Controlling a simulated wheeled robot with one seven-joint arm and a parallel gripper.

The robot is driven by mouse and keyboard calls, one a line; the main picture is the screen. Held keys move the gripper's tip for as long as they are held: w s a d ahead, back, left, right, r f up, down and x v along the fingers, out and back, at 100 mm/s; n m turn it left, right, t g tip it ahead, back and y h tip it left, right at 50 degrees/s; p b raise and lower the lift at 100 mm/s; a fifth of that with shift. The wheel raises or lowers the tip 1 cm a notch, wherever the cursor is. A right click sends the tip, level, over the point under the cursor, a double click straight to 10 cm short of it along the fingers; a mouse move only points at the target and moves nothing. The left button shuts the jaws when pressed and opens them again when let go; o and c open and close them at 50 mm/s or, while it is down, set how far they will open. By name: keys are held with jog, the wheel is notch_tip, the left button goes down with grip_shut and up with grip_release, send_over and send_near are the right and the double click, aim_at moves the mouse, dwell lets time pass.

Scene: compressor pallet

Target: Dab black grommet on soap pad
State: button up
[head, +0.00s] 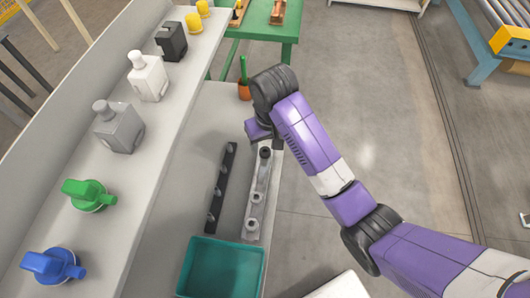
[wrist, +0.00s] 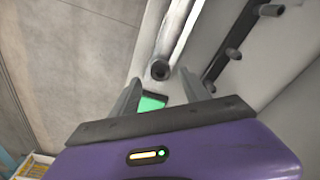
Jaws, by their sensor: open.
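The black grommet (head: 265,152) sits at the far end of a pale rail (head: 249,237) on the bench. In the wrist view the dark grommet (wrist: 160,70) shows at the rail's near end, just beyond and between the fingertips. My gripper (wrist: 160,77) is open, with nothing held between its fingers. In the head view my gripper is mostly hidden by my wrist, above the far end of the rail. A bright green patch (wrist: 151,103) shows between the fingers, partly hidden by the gripper body. I cannot tell if it is the soap pad.
A dark rail with pegs (head: 221,187) lies left of the pale rail, which also bears paler rings (head: 256,197). A teal bin (head: 222,267) stands at the near end. An orange pot (head: 244,91) stands beyond. A shelf with several containers runs along the left.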

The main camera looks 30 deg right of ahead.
aim_at(264, 153)
jog(key=shift+w+f, duration=0.15)
jog(key=shift+f, duration=0.75)
jog(key=shift+w+f, duration=0.1)
jog(key=shift+f, duration=0.8)
grip_shut()
jog(key=shift+r, duration=0.1)
